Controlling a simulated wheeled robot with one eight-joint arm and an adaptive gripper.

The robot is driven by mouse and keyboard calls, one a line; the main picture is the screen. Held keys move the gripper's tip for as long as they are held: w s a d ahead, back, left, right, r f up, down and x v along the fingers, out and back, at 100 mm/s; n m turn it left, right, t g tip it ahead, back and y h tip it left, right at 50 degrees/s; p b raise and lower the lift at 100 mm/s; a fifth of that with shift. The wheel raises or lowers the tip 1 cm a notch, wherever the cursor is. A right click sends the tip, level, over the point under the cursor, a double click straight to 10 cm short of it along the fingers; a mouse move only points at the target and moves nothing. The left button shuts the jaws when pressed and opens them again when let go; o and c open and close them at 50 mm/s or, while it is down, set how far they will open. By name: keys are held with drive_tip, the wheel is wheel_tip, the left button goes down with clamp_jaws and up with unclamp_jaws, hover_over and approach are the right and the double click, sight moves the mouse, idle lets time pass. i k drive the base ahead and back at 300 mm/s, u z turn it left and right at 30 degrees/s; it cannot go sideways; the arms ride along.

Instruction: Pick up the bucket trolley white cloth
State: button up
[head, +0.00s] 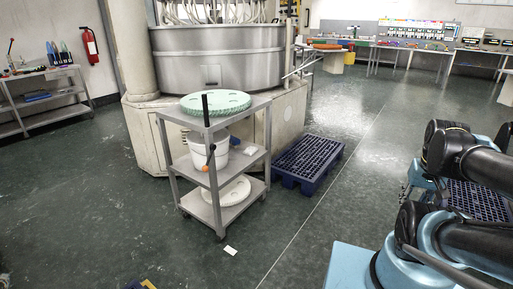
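A grey three-tier trolley (208,236) stands left of centre on the floor, with a white bucket (207,150) on its middle shelf. A small white flat piece (250,150), which may be the cloth, lies on that shelf to the right of the bucket. Another small white flat piece (230,250) lies on the floor in front of the trolley. I cannot tell for sure which is cloth. My arm shows at the right edge, well apart from the trolley. My gripper is not in view.
A green disc (216,104) lies on the trolley's top, and a dark upright handle (206,111) rises at its front. A white disc (233,190) lies on the bottom shelf. A blue pallet (307,162) is right of the trolley; a large machine (218,62) stands behind. The floor in front is mostly clear.

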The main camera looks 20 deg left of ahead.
sight(250, 151)
drive_tip(key=i, duration=0.85)
drive_tip(key=u, duration=2.45)
drive_tip(key=i, duration=0.5)
